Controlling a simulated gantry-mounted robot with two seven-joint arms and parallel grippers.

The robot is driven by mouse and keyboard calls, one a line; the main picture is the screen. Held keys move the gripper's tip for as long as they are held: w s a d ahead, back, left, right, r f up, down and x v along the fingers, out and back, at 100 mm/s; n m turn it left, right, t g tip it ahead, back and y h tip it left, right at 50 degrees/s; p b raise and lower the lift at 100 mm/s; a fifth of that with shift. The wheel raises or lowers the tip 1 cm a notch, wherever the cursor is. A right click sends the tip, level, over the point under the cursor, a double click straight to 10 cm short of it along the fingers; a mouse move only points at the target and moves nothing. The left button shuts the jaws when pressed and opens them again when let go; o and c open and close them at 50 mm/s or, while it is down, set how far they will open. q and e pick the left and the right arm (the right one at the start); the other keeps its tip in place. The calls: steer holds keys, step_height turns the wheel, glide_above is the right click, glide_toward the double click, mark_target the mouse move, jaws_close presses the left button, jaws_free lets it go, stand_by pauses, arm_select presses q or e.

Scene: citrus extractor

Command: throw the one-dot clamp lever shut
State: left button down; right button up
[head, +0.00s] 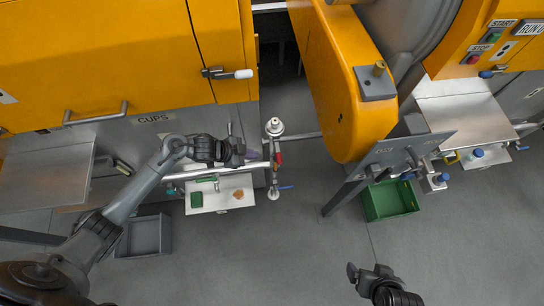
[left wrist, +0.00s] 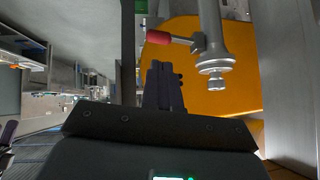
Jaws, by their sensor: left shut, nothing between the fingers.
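A metal pipe stand (head: 274,128) rises right of my left gripper in the head view. It carries a red-handled lever (head: 278,158) and, lower, a blue-handled lever (head: 286,187). The red handle (left wrist: 159,37) and the metal post (left wrist: 210,35) also show in the left wrist view, just beyond my fingers. I cannot make out any dots, so which lever is the one-dot clamp lever is unclear. My left gripper (head: 246,153) is shut and empty, close to the left of the stand; its fingers (left wrist: 163,85) point toward the red handle without visibly holding it. My right gripper (head: 352,272) is low in the head view, away from the levers.
A white tray (head: 232,181) with a green block (head: 196,199) sits below the left gripper. A grey crate (head: 143,236) and a green crate (head: 390,203) stand on the floor. An orange housing (head: 345,90) bounds the right. Open floor lies in front.

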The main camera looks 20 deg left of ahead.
mark_target(277, 158)
arm_select(q)
steer(key=x, duration=0.9)
steer(key=shift+w+d+f, duration=0.15)
steer(key=shift+d+f, duration=0.05)
steer(key=shift+w+d+f, duration=0.1)
steer(key=shift+f, duration=0.1)
